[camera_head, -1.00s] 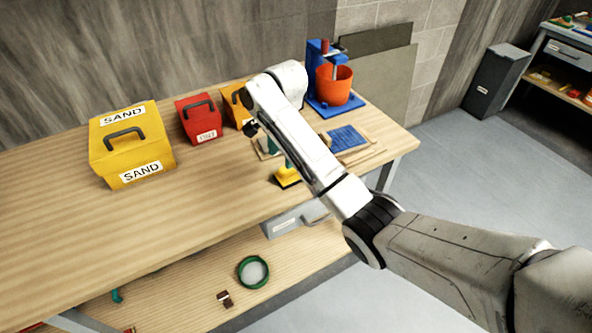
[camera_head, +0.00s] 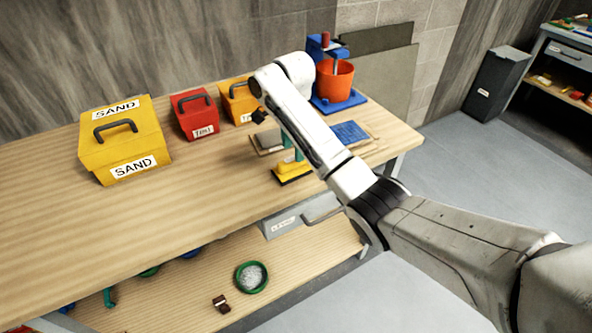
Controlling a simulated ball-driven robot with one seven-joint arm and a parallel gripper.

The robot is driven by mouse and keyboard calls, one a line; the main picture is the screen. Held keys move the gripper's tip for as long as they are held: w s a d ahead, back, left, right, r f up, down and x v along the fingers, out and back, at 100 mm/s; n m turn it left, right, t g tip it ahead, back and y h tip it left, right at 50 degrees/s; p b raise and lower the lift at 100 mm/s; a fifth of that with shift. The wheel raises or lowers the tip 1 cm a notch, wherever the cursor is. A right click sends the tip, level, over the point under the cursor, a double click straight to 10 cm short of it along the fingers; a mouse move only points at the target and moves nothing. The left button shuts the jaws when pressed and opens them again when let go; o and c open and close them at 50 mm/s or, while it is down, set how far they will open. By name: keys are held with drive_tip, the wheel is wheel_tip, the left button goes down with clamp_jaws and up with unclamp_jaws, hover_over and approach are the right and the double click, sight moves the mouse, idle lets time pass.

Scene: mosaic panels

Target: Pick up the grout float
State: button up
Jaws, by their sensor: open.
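A yellow block-shaped tool (camera_head: 292,171) with a teal-green handle stands on the workbench near its front edge, partly behind my arm; it looks like the grout float. A flat grey piece (camera_head: 268,141) lies just behind it, also partly covered, and I cannot tell what it is. My gripper (camera_head: 258,116) shows only as a small dark part below the white wrist, above and left of the yellow tool. It is open and apart from the tool. Its fingers are mostly hidden.
On the workbench (camera_head: 200,210) stand a yellow SAND box (camera_head: 124,150), a red box (camera_head: 195,118) and an orange-yellow box (camera_head: 238,105). An orange bucket (camera_head: 333,82) in a blue stand and a blue panel (camera_head: 350,133) are to the right. The bench's left front is clear.

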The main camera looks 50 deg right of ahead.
sight(296, 164)
drive_tip(key=f, duration=0.2)
drive_tip(key=f+p, duration=0.1)
drive_tip(key=shift+s+d+f, duration=0.2)
drive_tip(key=shift+d+f, duration=0.05)
drive_tip(key=shift+d, duration=0.05)
drive_tip(key=shift+f, duration=0.6)
drive_tip(key=shift+c, duration=0.3)
clamp_jaws()
drive_tip(key=shift+w+r, duration=0.1)
drive_tip(key=shift+r, duration=0.1)
